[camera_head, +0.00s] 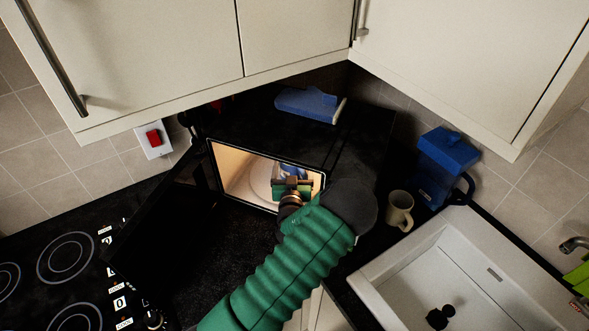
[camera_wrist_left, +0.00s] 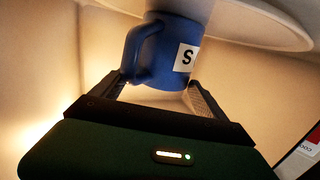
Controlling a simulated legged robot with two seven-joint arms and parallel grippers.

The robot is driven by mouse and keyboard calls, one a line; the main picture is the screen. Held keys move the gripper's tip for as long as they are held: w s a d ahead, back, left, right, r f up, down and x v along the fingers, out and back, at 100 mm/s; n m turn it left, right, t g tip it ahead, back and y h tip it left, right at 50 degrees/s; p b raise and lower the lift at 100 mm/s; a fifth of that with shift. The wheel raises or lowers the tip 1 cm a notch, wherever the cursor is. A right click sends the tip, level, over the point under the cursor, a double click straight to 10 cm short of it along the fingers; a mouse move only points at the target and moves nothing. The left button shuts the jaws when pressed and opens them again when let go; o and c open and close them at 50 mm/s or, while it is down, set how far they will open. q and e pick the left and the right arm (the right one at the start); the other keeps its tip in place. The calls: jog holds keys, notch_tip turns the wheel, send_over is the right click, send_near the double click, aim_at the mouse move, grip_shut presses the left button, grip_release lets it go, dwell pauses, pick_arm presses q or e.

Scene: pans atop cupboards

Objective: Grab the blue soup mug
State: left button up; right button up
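The blue soup mug (camera_wrist_left: 168,52) shows in the left wrist view, with a handle on its left side and a white label with a dark S. It is by the pale round turntable (camera_wrist_left: 262,22) inside a lit microwave. In the head view a little of the mug (camera_head: 293,171) shows beyond my gripper. My left gripper (camera_wrist_left: 158,88) reaches into the microwave, its fingers spread, one toward each side of the mug. The left fingertip is near the handle; I cannot tell whether either finger touches. My right gripper is out of view.
The microwave (camera_head: 232,184) has its dark door swung open at left. A beige mug (camera_head: 399,210) and a blue container (camera_head: 445,165) stand right of it, beside the white sink (camera_head: 450,262). A blue box (camera_head: 308,103) lies on top. Cupboards (camera_head: 170,50) hang above; a hob (camera_head: 65,260) is left.

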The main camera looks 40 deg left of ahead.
pick_arm(q)
jog(key=c, duration=1.6)
